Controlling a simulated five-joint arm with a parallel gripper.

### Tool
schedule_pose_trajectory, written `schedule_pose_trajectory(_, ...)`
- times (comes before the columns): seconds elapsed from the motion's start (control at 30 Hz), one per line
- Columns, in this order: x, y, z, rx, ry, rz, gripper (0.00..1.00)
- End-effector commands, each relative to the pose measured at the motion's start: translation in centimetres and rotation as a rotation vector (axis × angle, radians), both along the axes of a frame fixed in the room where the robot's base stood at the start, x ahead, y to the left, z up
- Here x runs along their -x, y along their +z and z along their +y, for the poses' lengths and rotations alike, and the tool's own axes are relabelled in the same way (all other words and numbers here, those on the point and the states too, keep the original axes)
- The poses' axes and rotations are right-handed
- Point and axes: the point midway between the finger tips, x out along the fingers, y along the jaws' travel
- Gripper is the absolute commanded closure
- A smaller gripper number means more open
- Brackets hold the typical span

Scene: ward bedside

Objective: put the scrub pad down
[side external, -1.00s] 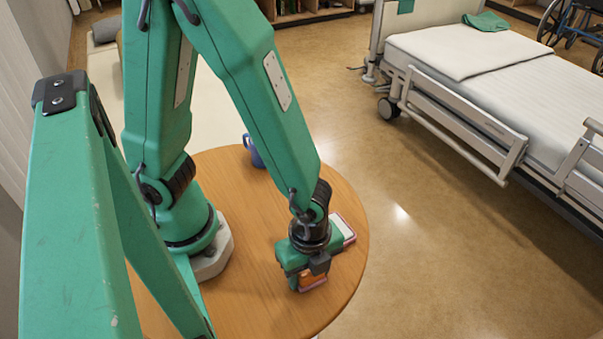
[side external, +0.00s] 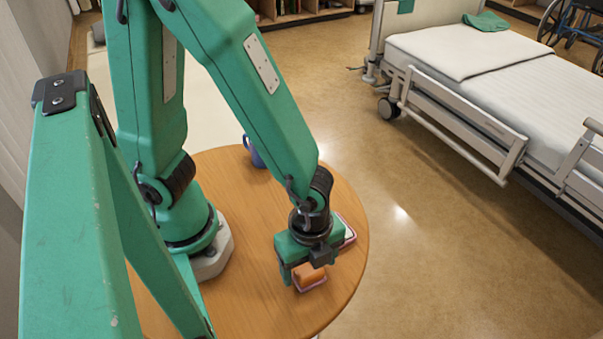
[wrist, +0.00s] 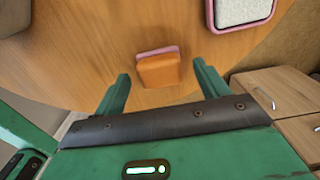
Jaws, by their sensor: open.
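The scrub pad looks like an orange block (side external: 311,277) with a pink edge under it, resting on the round wooden table (side external: 250,300). In the wrist view the orange block (wrist: 158,72) lies between and beyond my two fingertips, with a gap on each side. I cannot tell whether the pink layer is part of the pad or a separate thing beneath it. My gripper (side external: 306,266) is open and empty, just above the pad. The gripper body hides part of the pad in the side view.
A pink-rimmed item with a pale top (wrist: 242,10) lies near the pad and also shows behind my gripper (side external: 347,233). A blue mug (side external: 254,152) stands at the table's far edge. The table's right edge is close. A bed (side external: 490,90) stands beyond, off the table.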

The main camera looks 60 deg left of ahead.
Motion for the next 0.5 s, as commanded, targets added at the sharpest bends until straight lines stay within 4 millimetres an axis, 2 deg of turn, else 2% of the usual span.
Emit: schedule_pose_trajectory(0.5,-0.1,5.6,-0.1,0.003,0.0,-0.003,0.26)
